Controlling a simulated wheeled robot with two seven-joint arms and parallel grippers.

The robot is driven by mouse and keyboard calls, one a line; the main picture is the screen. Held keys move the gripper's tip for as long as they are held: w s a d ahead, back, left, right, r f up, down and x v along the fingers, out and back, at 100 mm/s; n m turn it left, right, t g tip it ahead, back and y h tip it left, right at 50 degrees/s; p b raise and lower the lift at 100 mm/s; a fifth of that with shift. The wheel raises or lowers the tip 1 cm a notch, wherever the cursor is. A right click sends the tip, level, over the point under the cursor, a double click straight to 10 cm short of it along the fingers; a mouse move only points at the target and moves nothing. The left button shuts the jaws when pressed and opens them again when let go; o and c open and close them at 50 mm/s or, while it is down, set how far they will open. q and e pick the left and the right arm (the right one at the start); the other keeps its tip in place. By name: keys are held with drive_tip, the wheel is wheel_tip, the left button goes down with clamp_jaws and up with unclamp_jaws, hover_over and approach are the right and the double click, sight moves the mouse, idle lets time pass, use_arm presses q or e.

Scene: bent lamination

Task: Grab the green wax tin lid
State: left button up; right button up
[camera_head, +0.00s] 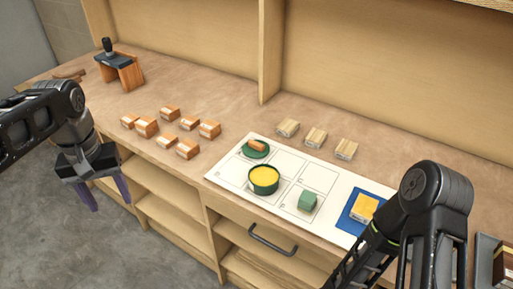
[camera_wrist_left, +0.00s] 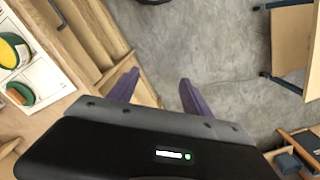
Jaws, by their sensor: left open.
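The green wax tin lid (camera_head: 247,153) lies flat on the white sheet, with a small orange-brown piece on top of it. The open green tin (camera_head: 263,188) with yellow wax stands just in front of it. In the left wrist view, a green round thing that looks like the lid (camera_wrist_left: 20,94) is at the left edge, below the tin (camera_wrist_left: 10,52). My left gripper (camera_head: 105,196) is open and empty, its purple fingers hanging in front of the bench, well left of the lid. My right arm enters at the lower right; its gripper is outside the picture.
A green block (camera_head: 307,201) stands on the white sheet (camera_head: 233,178). A yellow sponge-like block lies on a blue mat (camera_head: 350,222). Several orange wooden blocks (camera_head: 146,127) lie left of the sheet, and three pale blocks (camera_head: 316,137) behind it. Open shelves (camera_head: 165,214) are below the bench.

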use_arm(q)
drive_tip(key=shift+c, duration=0.4)
